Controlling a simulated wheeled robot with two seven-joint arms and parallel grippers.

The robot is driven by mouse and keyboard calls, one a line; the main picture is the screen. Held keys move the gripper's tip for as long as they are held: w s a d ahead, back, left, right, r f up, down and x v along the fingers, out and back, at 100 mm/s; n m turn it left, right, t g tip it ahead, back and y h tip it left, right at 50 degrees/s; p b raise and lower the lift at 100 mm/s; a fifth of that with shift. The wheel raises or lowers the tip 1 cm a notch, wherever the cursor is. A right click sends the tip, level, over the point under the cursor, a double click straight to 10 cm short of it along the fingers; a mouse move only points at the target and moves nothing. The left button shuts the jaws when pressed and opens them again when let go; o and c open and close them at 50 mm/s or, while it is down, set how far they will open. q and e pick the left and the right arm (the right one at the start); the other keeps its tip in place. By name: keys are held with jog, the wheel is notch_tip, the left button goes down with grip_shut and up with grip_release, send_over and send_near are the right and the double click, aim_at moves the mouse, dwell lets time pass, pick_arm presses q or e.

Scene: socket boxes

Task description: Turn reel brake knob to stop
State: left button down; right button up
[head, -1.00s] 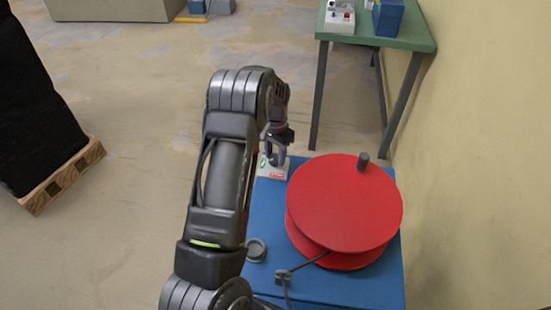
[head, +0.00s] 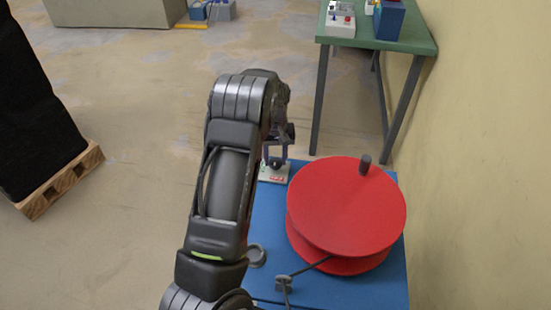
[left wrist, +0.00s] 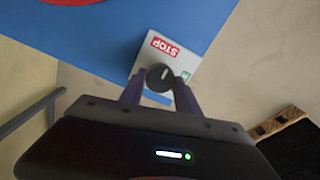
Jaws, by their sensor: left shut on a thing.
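The brake knob (left wrist: 160,77) is a dark round knob with a short white mark. It sits on a light plate (left wrist: 196,50) with a red STOP label (left wrist: 164,46) and a small green label (left wrist: 185,75). In the head view the plate (head: 273,174) is at the far left corner of the blue base (head: 268,208). My left gripper (head: 277,153) is over the plate. In the left wrist view its fingers (left wrist: 160,88) are shut on the knob, one on each side. Which label the white mark points to is hard to tell. My right gripper is not in view.
A big red reel (head: 345,205) with a dark handle stands right of the plate, close to my left arm. A cable runs from it through a small guide (head: 283,284). A green table (head: 400,35) stands behind, a wooden pallet (head: 62,180) at left.

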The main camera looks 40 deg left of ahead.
aim_at(275, 161)
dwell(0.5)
pick_arm(q)
jog(key=c, duration=0.9)
grip_release()
jog(key=shift+r, duration=3.9)
